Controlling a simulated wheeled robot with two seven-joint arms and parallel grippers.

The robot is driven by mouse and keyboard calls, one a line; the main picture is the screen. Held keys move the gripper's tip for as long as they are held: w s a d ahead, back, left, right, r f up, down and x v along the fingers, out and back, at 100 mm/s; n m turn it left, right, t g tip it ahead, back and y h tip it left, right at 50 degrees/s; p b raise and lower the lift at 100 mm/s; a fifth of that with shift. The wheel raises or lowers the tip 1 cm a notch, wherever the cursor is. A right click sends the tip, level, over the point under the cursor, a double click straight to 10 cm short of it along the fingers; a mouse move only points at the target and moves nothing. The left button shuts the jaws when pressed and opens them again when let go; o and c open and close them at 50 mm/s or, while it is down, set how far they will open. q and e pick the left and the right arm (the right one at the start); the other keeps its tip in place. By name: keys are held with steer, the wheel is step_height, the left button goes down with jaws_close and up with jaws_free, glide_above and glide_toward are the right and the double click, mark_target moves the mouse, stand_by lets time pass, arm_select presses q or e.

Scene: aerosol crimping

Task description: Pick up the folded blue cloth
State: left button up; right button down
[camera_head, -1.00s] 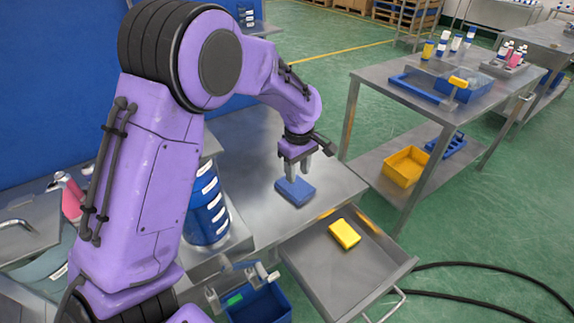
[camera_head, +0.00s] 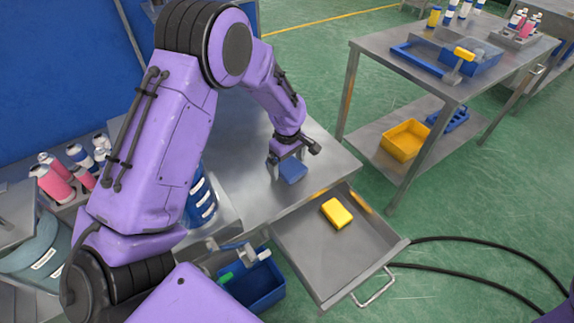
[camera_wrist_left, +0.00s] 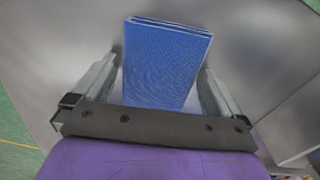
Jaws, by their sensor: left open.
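The folded blue cloth (camera_head: 292,171) lies on the metal tabletop (camera_head: 245,140), near its right edge. My left gripper (camera_head: 286,168) is right at the cloth, pointing down. In the left wrist view, the cloth (camera_wrist_left: 165,62) sits between the two fingers of the left gripper (camera_wrist_left: 160,80), with a small gap at each side. The gripper is open. Part of the cloth is hidden behind the gripper's palm. My right gripper is not in view.
An open metal drawer (camera_head: 315,260) holds a yellow block (camera_head: 337,213) just right of the table. A blue bin (camera_head: 255,285) stands below. A shelf table (camera_head: 380,70) with bottles and a yellow bin (camera_head: 405,140) stands at the right. Blue containers (camera_head: 200,200) stand left of the gripper.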

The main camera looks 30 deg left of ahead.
arm_select(q)
steer(key=shift+s+r, duration=0.1)
steer(key=shift+r, duration=0.05)
steer(key=shift+c, duration=0.3)
steer(key=c, duration=0.8)
